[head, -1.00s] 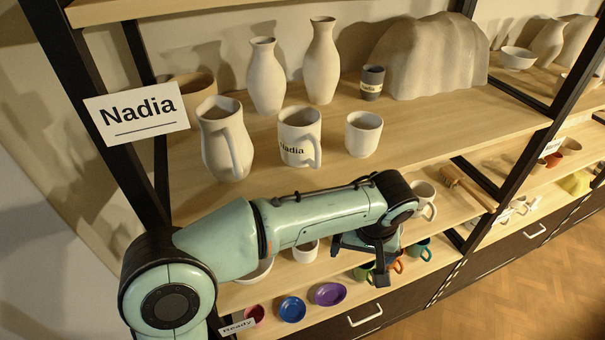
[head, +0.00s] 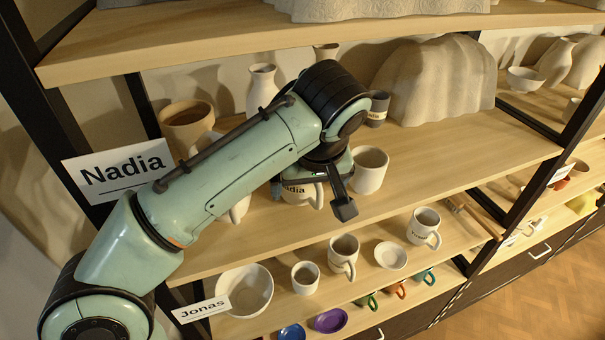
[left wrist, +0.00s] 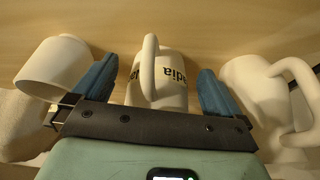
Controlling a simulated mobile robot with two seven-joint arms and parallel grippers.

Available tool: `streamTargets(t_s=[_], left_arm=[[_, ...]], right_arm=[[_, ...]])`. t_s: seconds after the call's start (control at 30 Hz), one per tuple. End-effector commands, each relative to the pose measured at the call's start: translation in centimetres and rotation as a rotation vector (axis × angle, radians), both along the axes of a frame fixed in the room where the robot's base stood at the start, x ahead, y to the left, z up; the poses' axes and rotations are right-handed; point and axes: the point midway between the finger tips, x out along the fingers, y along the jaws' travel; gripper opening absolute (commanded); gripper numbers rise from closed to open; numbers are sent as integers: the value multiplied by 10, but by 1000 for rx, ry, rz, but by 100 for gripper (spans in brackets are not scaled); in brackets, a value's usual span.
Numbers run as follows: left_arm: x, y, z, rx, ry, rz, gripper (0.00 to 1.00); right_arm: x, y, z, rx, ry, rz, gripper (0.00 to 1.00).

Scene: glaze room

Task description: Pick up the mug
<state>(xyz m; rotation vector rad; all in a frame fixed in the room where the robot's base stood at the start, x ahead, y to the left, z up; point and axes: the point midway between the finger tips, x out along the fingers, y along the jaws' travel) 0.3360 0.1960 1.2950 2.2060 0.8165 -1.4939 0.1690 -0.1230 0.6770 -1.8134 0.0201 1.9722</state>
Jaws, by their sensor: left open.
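A cream mug marked "Nadia" (head: 296,197) stands on the upper middle shelf (head: 440,150) in the head view, largely hidden by my left gripper (head: 312,194). In the left wrist view the mug (left wrist: 175,92) shows between the two blue fingers of the left gripper (left wrist: 158,70), its handle toward the camera. The fingers are open, one on each side of the mug, with visible gaps. My right gripper is in neither view.
A plain cup (head: 369,170) stands close right of the mug, and a pitcher (head: 238,208) close left, partly behind my arm. Several vessels, including another lettered mug (head: 423,226), stand on the shelf below.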

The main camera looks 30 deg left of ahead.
Motion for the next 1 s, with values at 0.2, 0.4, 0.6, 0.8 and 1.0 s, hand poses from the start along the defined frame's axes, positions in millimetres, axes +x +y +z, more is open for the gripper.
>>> streamTargets(t_s=[0.2,0.4,0.6,0.8,1.0], left_arm=[[22,21,1,2,0,5,100],[35,34,-8,1,1,0,100],[35,34,-12,1,1,0,100],[35,34,-12,1,1,0,61],[35,34,-12,1,-1,0,46]], right_arm=[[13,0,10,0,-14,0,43],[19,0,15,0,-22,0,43],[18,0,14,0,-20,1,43],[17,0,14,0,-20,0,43],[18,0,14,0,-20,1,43]])
